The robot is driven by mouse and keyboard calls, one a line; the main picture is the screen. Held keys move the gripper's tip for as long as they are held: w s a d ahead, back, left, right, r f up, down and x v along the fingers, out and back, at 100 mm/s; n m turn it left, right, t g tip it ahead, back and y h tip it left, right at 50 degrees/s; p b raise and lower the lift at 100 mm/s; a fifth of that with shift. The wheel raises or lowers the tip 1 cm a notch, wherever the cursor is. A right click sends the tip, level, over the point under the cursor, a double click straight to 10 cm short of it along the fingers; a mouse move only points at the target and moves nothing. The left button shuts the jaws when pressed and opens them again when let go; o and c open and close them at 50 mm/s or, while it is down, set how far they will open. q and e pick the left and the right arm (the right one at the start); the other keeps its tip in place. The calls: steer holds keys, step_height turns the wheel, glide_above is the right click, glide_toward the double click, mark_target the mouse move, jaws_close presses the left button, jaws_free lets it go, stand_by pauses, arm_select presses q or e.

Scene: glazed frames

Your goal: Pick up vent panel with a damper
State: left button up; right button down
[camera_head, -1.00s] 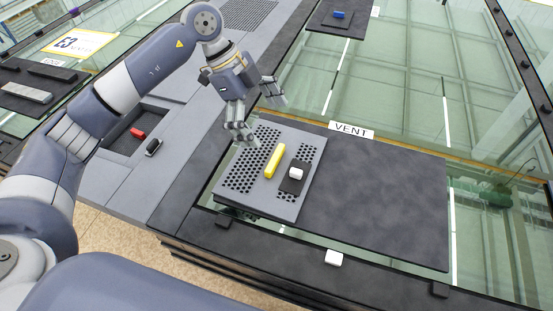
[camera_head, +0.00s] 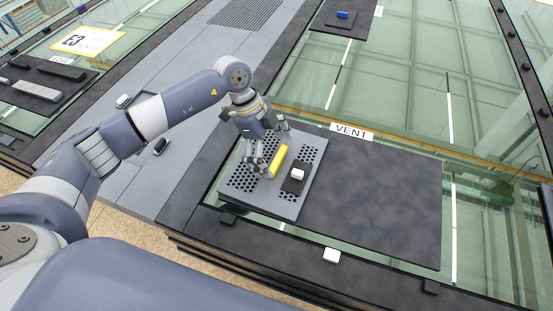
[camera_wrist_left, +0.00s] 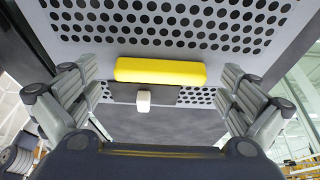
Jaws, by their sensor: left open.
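The vent panel (camera_head: 285,205) is a grey perforated plate lying on the left part of a dark mat on the glazed frame, beside the VENT label. It bears a yellow bar (camera_head: 278,160) and a dark plate with a white knob (camera_head: 297,174), which looks like the damper. My left gripper (camera_head: 267,150) is open over the upper left part of the panel, close to the yellow bar. In the left wrist view the yellow bar (camera_wrist_left: 160,71) lies between the open fingers, beyond their tips, with the white knob (camera_wrist_left: 143,101) just below it. My right gripper is not in view.
The dark mat (camera_head: 380,210) is bare right of the panel. A blue item (camera_head: 342,15) lies on a dark pad at the back. Dark bars (camera_head: 35,90) lie far left.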

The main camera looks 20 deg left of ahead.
arm_select(q)
steer(key=shift+f, duration=0.2)
steer(key=c, duration=1.3)
steer(key=shift+c, duration=0.2)
steer(key=shift+w+r, duration=0.1)
